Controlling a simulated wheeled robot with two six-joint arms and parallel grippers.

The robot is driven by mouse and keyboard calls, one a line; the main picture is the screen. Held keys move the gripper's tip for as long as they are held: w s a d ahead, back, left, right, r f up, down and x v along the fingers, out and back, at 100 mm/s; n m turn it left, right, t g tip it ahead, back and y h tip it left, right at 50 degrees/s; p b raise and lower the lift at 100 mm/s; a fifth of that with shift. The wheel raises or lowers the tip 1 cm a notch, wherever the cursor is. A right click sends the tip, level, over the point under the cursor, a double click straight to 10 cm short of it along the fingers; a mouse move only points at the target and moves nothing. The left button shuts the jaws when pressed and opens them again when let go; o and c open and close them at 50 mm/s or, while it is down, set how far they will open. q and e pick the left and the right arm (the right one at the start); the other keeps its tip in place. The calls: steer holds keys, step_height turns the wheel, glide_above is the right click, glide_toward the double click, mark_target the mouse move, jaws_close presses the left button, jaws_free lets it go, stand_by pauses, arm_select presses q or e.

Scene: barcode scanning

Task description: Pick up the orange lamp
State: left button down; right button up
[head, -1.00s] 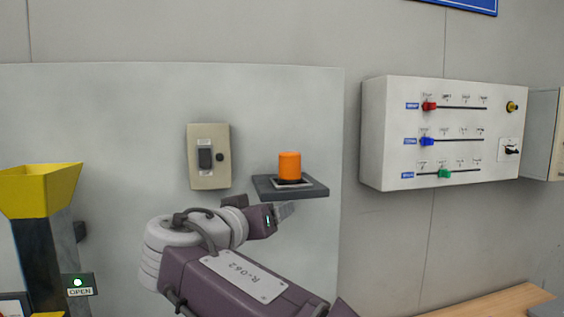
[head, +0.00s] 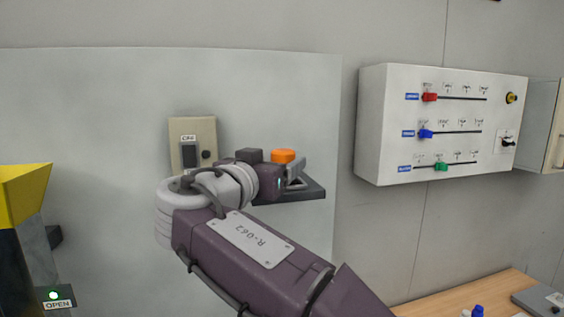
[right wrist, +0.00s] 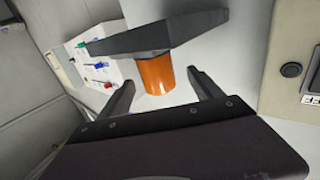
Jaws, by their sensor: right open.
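The orange lamp (head: 282,155) stands on a dark wall shelf (head: 302,192) and is partly hidden behind my right gripper (head: 294,173) in the head view. In the right wrist view, the lamp (right wrist: 155,73) hangs from the shelf (right wrist: 150,38) because that picture is turned over. My right gripper (right wrist: 165,88) is open, with one finger showing on each side of the lamp. A gap shows between the lamp and each finger. I cannot tell whether the fingertips reach past it. My left gripper is not in view.
A beige switch plate (head: 190,150) is on the wall just left of the shelf. A white panel with coloured sliders (head: 440,125) hangs to the right. A yellow hopper (head: 22,195) stands at the left, and a wooden table (head: 470,295) is at lower right.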

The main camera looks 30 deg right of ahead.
mark_target(287, 160)
steer(key=p+x, duration=0.3)
steer(key=x, duration=0.2)
steer(key=shift+d+f, duration=0.15)
steer(key=shift+d, duration=0.25)
steer(key=shift+w+f, duration=0.1)
steer(key=shift+a, duration=0.3)
steer(key=shift+d+f, duration=0.1)
steer(key=shift+d, duration=0.15)
steer(key=c, duration=1.5)
steer(key=shift+a, duration=0.1)
